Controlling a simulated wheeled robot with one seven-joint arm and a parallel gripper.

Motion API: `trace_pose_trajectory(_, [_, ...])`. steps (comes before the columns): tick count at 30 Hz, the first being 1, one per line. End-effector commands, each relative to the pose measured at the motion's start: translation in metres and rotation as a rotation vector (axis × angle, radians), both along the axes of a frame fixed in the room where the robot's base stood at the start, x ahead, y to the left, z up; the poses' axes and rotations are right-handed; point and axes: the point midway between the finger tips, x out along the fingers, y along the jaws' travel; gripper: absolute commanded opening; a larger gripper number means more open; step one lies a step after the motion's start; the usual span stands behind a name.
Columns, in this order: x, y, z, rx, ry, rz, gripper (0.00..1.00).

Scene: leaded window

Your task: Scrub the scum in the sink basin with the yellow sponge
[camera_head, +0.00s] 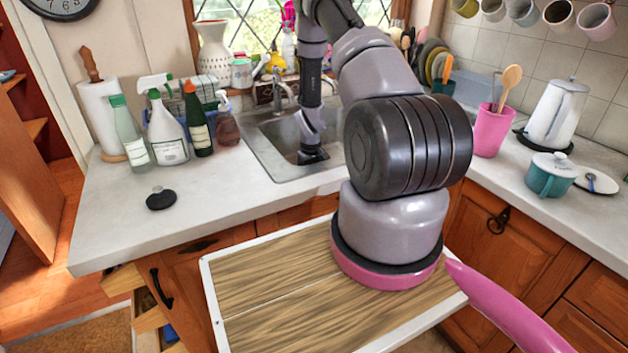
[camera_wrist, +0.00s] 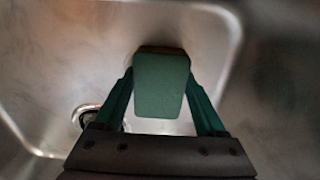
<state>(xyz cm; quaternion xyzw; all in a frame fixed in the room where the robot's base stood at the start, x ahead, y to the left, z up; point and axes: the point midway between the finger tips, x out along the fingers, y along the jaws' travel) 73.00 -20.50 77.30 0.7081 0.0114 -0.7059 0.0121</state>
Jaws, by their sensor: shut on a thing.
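My gripper (camera_head: 312,156) reaches down into the steel sink basin (camera_head: 262,160). In the wrist view my gripper (camera_wrist: 160,88) has its two green fingers shut on a sponge (camera_wrist: 160,92). The sponge shows a green face toward the camera and a thin brownish-yellow edge at its far end. In the head view the sponge is hidden by my gripper and the basin rim. The basin (camera_wrist: 60,60) fills the wrist view, grey with dim brownish smears. I cannot tell which of these is scum, nor whether the sponge touches the steel.
A faucet (camera_head: 283,98) stands behind the basin, close to my arm. Spray bottles (camera_head: 166,130) and a paper towel roll (camera_head: 101,118) stand left of it. A pink cup (camera_head: 491,131) stands right. A round drain fitting (camera_wrist: 85,117) shows in the wrist view. The front left counter is mostly clear.

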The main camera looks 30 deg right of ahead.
Motion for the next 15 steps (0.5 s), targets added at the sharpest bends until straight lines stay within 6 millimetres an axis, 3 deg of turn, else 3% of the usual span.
trace_pose_trajectory(15, [0.003,-0.007,0.000,0.002,0.002,0.001,0.28])
